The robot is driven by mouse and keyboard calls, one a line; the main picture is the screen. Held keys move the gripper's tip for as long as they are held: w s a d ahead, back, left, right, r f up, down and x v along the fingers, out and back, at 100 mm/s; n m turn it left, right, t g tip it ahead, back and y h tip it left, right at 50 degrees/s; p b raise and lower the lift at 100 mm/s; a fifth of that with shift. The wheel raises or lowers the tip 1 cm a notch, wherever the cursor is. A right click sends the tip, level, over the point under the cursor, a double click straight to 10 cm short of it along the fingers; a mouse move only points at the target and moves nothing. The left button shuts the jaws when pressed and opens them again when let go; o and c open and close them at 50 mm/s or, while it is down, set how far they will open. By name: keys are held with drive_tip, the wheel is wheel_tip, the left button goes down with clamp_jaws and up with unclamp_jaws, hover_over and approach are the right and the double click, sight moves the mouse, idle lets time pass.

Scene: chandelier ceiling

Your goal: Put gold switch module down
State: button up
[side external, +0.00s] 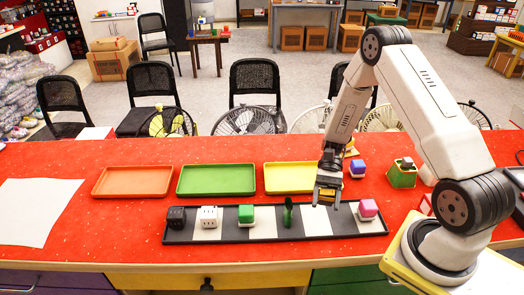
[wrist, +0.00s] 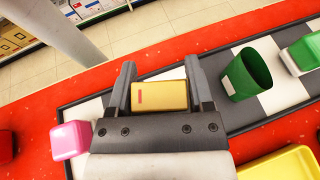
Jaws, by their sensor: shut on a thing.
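The gold switch module (wrist: 160,96) sits between the two fingers of my gripper (wrist: 161,90) in the wrist view, with a small red mark on its face. In the side view my gripper (side external: 327,198) points down, shut on the gold module (side external: 326,195), over the black-and-white striped board (side external: 265,227). It is between the green cup (side external: 288,213) and the pink-topped module (side external: 367,208). I cannot tell whether the module's underside touches the board. In the wrist view the pink module (wrist: 70,140) is at left and the green cup (wrist: 247,74) at right.
Black (side external: 176,217), white (side external: 208,216) and green-topped (side external: 246,214) modules stand on the board's left part. Orange (side external: 131,181), green (side external: 216,180) and yellow (side external: 290,178) trays lie behind it. A blue-purple module (side external: 357,168) and a green box (side external: 402,178) stand at right.

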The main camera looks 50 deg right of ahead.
drive_tip(key=s+n+g+h, duration=0.4)
drive_tip(key=n+h, duration=0.1)
drive_tip(key=s+n+g+h, duration=0.2)
drive_tip(key=n, duration=0.1)
drive_tip(key=shift+s+d+f, duration=0.1)
drive_tip(key=shift+s+d, duration=0.25)
drive_tip(key=shift+s, duration=0.05)
drive_tip(key=n+h, duration=0.1)
drive_tip(key=s+d+n+h, duration=0.1)
drive_tip(key=n+h, duration=0.1)
drive_tip(key=n+g+h, duration=0.1)
drive_tip(key=h, duration=0.1)
drive_tip(key=shift+s+d+r+n, duration=0.2)
drive_tip(key=shift+d+n, duration=0.1)
drive_tip(key=shift+d, duration=0.05)
drive_tip(key=w+d+r+n+t+h, duration=0.1)
drive_tip(key=w+n+t+h, duration=0.6)
drive_tip(key=n+t+h, duration=0.6)
drive_tip(key=shift+w+d+r+n+t, duration=0.2)
drive_tip(key=shift+w+d+n+t, duration=0.15)
drive_tip(key=shift+n, duration=1.95)
drive_tip(key=shift+f, duration=2.25)
